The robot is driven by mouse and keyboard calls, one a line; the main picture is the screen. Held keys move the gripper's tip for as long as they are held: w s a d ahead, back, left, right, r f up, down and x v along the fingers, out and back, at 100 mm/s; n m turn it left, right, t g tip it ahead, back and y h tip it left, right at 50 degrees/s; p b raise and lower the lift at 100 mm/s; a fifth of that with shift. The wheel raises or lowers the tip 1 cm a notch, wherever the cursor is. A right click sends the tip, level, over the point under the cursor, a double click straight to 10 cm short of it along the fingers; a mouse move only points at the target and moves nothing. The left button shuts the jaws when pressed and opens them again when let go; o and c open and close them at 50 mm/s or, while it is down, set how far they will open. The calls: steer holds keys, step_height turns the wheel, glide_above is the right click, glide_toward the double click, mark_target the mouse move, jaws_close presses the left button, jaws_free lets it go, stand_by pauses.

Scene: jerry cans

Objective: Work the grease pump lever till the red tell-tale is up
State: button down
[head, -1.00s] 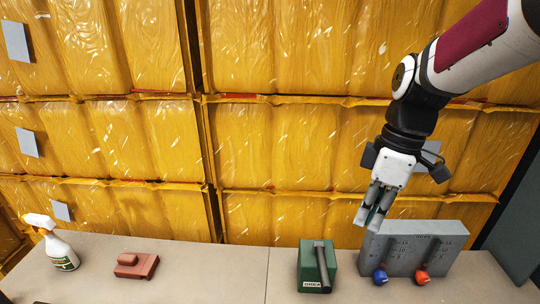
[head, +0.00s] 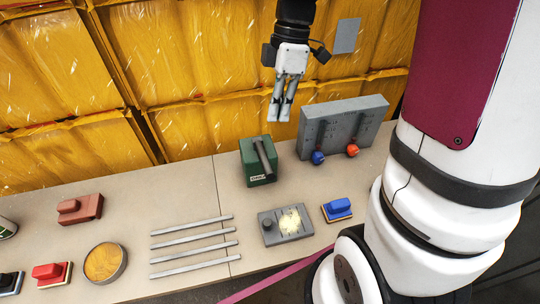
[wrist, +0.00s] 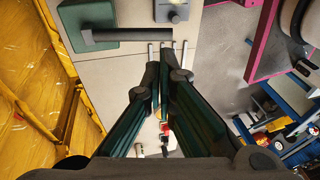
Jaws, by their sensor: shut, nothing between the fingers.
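The grease pump (head: 248,162) is a green box with a label on its front, standing at the back of the bench. Its dark lever (head: 264,158) lies along the top, sloping down toward the front. No red tell-tale can be made out on it. My gripper (head: 277,118) hangs fingers down, above and slightly right of the pump in the head view, touching nothing. Its fingers are together and empty. In the wrist view the pump (wrist: 83,22) and lever (wrist: 122,36) show at the upper left, beyond the fingertips (wrist: 165,72).
A grey block (head: 343,122) with a blue knob (head: 317,158) and a red knob (head: 352,150) stands right of the pump. In front lie a grey plate (head: 270,238), a blue-handled block (head: 337,209) and several metal bars (head: 192,241). Yellow wrapped stacks (head: 190,60) rise behind.

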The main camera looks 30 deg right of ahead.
mark_target(268, 167)
steer(key=p+x, duration=0.1)
steer(key=x, duration=1.1)
steer(key=shift+f, duration=0.3)
steer(key=shift+f, duration=0.1)
